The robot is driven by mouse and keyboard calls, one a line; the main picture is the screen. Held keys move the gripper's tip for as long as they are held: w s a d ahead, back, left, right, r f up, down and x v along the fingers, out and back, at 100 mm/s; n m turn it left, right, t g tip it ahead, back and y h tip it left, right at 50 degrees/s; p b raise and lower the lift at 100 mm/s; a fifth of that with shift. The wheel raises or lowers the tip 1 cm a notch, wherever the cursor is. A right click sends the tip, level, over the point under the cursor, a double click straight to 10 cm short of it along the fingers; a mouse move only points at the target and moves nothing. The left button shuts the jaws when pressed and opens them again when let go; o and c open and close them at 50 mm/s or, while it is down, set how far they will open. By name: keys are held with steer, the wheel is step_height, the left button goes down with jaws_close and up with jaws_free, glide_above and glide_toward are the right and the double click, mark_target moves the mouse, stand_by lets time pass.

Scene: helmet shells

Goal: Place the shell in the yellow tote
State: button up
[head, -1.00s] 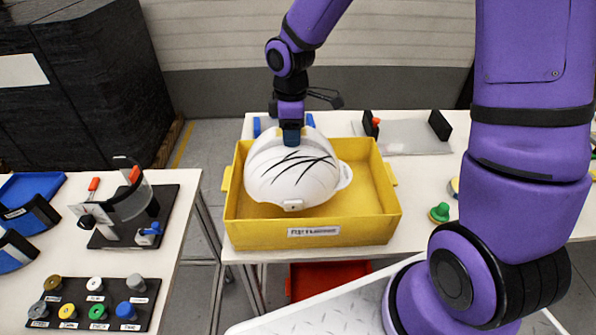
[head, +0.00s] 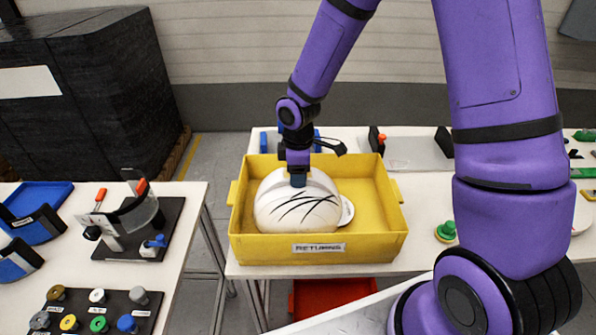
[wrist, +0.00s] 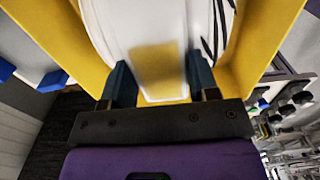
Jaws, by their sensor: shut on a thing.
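The white helmet shell (head: 297,208) with black streaks sits low inside the yellow tote (head: 318,249), in its left part. The tote's front wall hides the shell's lower edge, so I cannot tell whether it touches the floor of the tote. My gripper (head: 298,181) is above the shell and shut on its top ridge. In the wrist view, my gripper's two fingers (wrist: 160,85) stand on either side of a raised band of the shell (wrist: 140,22), with the tote's yellow wall (wrist: 268,40) around it.
The tote stands on a white table, with a green knob (head: 446,230) to its right and a grey plate (head: 412,152) behind. A red bin (head: 335,296) is below. The left table (head: 75,270) holds a clamp fixture (head: 137,225) and a board of coloured knobs (head: 95,318).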

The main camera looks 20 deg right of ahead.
steer(key=o, duration=1.5)
steer(key=shift+f, duration=0.1)
steer(key=shift+c, duration=0.2)
step_height(320, 180, up, 12)
steer(key=s+d+r+m+t+h, duration=0.1)
steer(key=s+d+r+m, duration=0.3)
steer(key=r, duration=0.3)
steer(key=s+d+r+m+t, duration=0.2)
steer(key=s+d+r+m, duration=0.1)
steer(key=s+r, duration=0.35)
steer(key=s+d+r+m+t, duration=0.1)
steer(key=s+d+r+m, duration=0.1)
steer(key=s, duration=0.4)
steer(key=s+d+r+m+t+y, duration=0.1)
steer(key=s+d+r+m, duration=0.1)
steer(key=s+r+m, duration=0.2)
steer(key=s+m, duration=0.1)
steer(key=s, duration=0.2)
steer(key=shift+s, duration=0.15)
